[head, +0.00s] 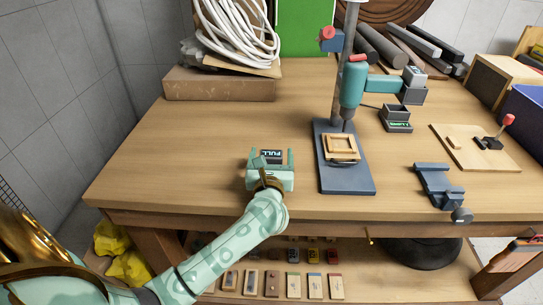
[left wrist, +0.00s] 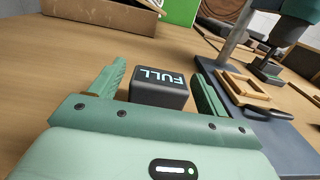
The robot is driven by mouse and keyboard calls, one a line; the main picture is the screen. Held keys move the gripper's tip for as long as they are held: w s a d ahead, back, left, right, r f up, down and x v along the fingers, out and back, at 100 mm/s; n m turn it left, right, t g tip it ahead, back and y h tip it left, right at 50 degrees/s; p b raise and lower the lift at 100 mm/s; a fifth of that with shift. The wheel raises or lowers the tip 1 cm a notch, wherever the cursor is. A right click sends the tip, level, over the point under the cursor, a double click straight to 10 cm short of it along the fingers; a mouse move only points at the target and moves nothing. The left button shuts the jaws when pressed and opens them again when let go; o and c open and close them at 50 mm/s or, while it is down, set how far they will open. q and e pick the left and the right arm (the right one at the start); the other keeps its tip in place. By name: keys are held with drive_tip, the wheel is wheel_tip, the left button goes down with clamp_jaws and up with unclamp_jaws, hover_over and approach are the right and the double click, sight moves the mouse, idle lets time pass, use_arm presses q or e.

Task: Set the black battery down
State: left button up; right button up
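The black battery (head: 271,156), with FULL on a bright panel, is at the front left of the wooden table. It also shows in the left wrist view (left wrist: 160,90), upright and seemingly resting on the tabletop. My left gripper (head: 270,158) is at the battery, with one finger on each side. In the left wrist view the fingers (left wrist: 156,84) are spread wider than the battery, and a gap shows on its left side. The gripper's body hides the battery's near lower part. My right gripper is in neither view.
A drill stand (head: 347,180) with a teal drill (head: 353,85) and a wooden frame is just right of the battery. A charger-like box (head: 396,126) stands behind it. A vise (head: 436,186) is at the front right. A coiled hose (head: 236,35) lies at the back left. Table left of the gripper is clear.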

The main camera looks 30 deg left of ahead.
use_arm(q)
drive_tip(key=shift+r, duration=0.1)
drive_tip(key=shift+s+d, duration=0.15)
drive_tip(key=shift+s, duration=0.1)
drive_tip(key=p+v, duration=0.1)
drive_tip(key=v, duration=1)
drive_tip(key=shift+s+d, duration=0.2)
